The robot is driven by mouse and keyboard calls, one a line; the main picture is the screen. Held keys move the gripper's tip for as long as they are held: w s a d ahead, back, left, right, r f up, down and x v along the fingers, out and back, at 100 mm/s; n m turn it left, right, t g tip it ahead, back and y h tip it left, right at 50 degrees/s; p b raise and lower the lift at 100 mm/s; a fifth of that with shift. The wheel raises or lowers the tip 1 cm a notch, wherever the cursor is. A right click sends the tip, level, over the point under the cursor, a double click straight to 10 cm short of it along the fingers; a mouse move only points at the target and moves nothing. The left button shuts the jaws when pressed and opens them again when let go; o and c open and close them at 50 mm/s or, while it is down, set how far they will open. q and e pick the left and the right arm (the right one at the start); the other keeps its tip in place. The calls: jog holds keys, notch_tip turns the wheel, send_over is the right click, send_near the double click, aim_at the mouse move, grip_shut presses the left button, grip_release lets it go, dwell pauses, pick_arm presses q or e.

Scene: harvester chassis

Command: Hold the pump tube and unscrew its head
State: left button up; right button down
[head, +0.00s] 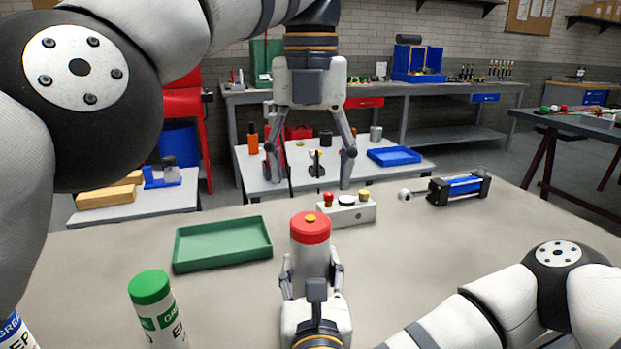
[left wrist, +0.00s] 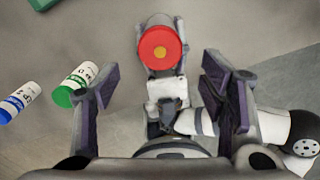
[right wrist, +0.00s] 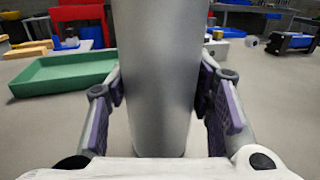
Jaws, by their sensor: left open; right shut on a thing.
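The pump tube (head: 313,263) is a grey-white cylinder standing upright on the table, with a red head (head: 311,228) that has a small yellow centre. My right gripper (head: 312,275) is shut around the tube, low on its body; the right wrist view shows the tube (right wrist: 157,80) between both fingers. My left gripper (head: 311,165) is open and empty, pointing down above and behind the red head in the head view. In the left wrist view the red head (left wrist: 160,49) lies ahead of the open fingers, apart from them.
A green tray (head: 222,246) lies left of the tube. A green-capped bottle (head: 155,310) and a blue-capped bottle (left wrist: 18,100) stand at the left front. A small box with knobs (head: 345,211) and a blue-black cylinder unit (head: 458,189) are behind.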

aim_at(310, 218)
pick_arm(q)
notch_tip(310, 218, down, 8)
jog(key=shift+r, duration=0.2)
jog(key=c, duration=1.2)
jog(key=n, duration=0.6)
jog(key=shift+n, duration=0.3)
jog(key=n, duration=1.2)
jog(key=shift+r, duration=0.1)
jog(key=n, duration=0.4)
jog(key=shift+s, duration=0.1)
jog(key=n, duration=0.4)
jog(key=shift+n, duration=0.3)
jog(key=n, duration=1)
